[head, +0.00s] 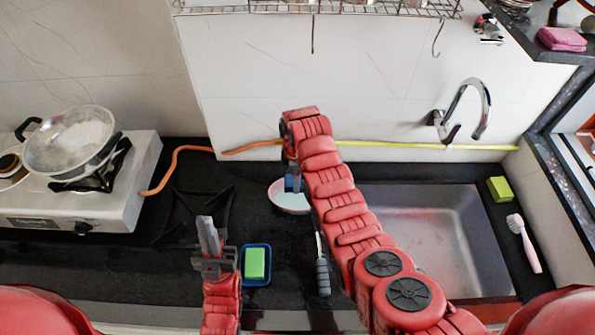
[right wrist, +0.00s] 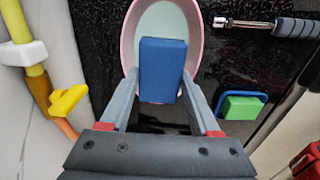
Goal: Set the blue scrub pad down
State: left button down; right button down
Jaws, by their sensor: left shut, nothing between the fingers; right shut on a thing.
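The blue scrub pad (right wrist: 162,68) is between the fingers of my right gripper (right wrist: 161,78) in the right wrist view. Behind it is a pink-rimmed bowl (right wrist: 196,50) with a pale inside; I cannot tell the height of the pad above it. In the head view the pad (head: 292,184) shows small beside my right arm, over the bowl (head: 291,208), which the arm partly hides. My left gripper (head: 208,234) is shut and empty, left of a blue tray (head: 267,252) holding a green sponge (head: 254,264).
A stove (head: 78,200) with a strainer-covered pan stands at the left. A dark-handled tool (head: 322,275) lies right of the tray. The sink (head: 460,240) is at the right, with a yellow-green sponge (head: 499,189) and pink brush (head: 526,243) beside it. An orange hose (head: 180,160) runs along the back.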

aim_at(297, 200)
jog(key=f, duration=0.2)
jog(key=f+b, duration=0.1)
jog(key=f, duration=0.1)
jog(key=shift+d, duration=0.2)
jog(key=shift+s+a+f+b, duration=0.1)
jog(key=shift+f+b, duration=0.45)
jog(key=shift+f, duration=0.2)
jog(key=shift+c, duration=0.2)
grip_release()
